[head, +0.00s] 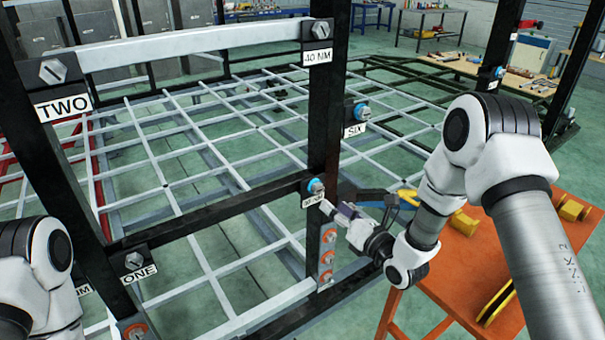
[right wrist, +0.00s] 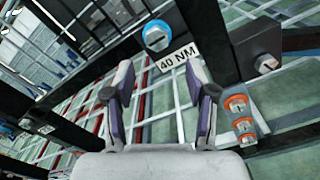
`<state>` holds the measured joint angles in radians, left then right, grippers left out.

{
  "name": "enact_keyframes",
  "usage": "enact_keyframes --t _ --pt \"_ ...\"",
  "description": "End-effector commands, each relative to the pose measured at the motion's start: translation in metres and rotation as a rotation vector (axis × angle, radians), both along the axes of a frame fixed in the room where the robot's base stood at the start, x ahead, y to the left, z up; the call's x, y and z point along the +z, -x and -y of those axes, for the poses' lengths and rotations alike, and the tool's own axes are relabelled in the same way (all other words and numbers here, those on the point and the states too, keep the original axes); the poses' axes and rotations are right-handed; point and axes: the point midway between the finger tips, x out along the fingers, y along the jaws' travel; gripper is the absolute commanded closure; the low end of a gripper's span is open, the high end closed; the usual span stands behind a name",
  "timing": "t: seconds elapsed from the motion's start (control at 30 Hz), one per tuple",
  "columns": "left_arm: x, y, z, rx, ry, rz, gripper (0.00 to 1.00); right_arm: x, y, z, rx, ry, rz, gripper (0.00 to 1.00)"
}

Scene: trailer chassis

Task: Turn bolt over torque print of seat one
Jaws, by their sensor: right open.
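In the right wrist view the blue-collared bolt (right wrist: 157,36) is above a plate reading 40 NM (right wrist: 179,57). My right gripper (head: 326,207) is just right of the plate, open and empty. In the right wrist view its fingers (right wrist: 161,75) stand apart, with the bolt beyond their tips and not touching. The ONE plate (head: 141,272) is at lower left under a grey bolt (head: 134,260). My left gripper is outside the view.
Orange-ringed fittings (head: 328,255) run down the post below the bolt. A TWO plate (head: 63,107), a SIX plate (head: 354,129) and an upper 40 NM plate (head: 319,56) mark other bolts. An orange table (head: 455,275) stands right. A partly hidden NM plate (head: 84,290) is lower left.

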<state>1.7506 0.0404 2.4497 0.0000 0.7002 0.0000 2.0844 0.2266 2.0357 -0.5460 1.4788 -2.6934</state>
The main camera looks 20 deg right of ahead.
Motion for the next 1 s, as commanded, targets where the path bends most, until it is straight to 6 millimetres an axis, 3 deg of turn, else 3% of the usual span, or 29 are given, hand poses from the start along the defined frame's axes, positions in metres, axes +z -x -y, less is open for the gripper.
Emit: enact_keyframes --t 0.03,0.17,0.5,0.77,0.8,0.93,0.97,1.0 --pt "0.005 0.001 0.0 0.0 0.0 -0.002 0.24 0.008 -0.002 0.0 0.0 -0.001 0.005 0.44" --pt "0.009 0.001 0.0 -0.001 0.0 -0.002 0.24 0.008 -0.014 -0.005 0.002 0.003 0.006 0.44" --pt "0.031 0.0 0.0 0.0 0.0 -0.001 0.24 0.006 -0.069 -0.025 0.0 0.0 0.004 0.44" --pt "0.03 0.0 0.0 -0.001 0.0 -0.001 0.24 0.004 -0.074 -0.027 -0.001 -0.001 0.002 0.44" --pt "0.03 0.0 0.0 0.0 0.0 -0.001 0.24 0.004 -0.074 -0.027 -0.001 -0.001 0.002 0.47" --pt "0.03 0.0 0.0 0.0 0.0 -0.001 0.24 0.004 -0.074 -0.027 -0.001 -0.001 0.002 0.93" --pt "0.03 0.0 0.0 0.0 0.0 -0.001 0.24 0.004 -0.074 -0.027 -0.001 -0.001 0.002 1.0" --pt "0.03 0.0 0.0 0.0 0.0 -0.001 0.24 0.004 -0.074 -0.027 -0.001 -0.001 0.002 1.0"
